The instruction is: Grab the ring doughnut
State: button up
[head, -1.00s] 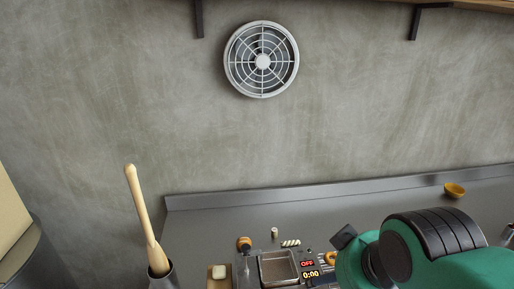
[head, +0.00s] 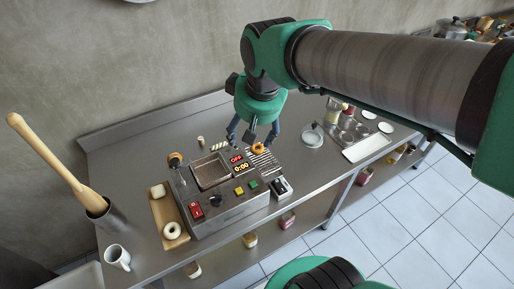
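A golden ring doughnut (head: 258,148) lies at the back of the wire rack on the right of the fryer. My gripper (head: 254,139) points down just above and behind it. Its fingers are spread apart, with nothing seen between them. I cannot tell whether a finger touches the doughnut.
The fryer (head: 228,202) has an open vat, buttons and a display reading OFF and 0:00. A wooden board (head: 166,211), a white mug (head: 117,257) and a rolling pin in a holder (head: 97,206) stand left. A glass bowl (head: 312,138) and white tray (head: 367,149) stand right.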

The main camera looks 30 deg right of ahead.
jog(key=w+d+f+g+p, duration=0.1)
jog(key=w+d+f, duration=0.2)
jog(key=w, duration=0.3)
jog(key=w+d+f+g+p, duration=0.1)
jog(key=w+d+f, duration=0.2)
jog(key=w, duration=0.2)
jog(key=n+g+p, duration=0.1)
jog(key=g+p, duration=0.1)
send_over(257, 147)
notch_tip(257, 147, down, 12)
jog(key=shift+a+r, duration=0.15)
jog(key=shift+a, duration=0.05)
jog(key=shift+s, duration=0.1)
jog(key=shift+f+b, duration=0.45)
jog(key=shift+f, duration=3.85)
jog(key=shift+d+f, duration=0.2)
jog(key=shift+f, duration=2.4)
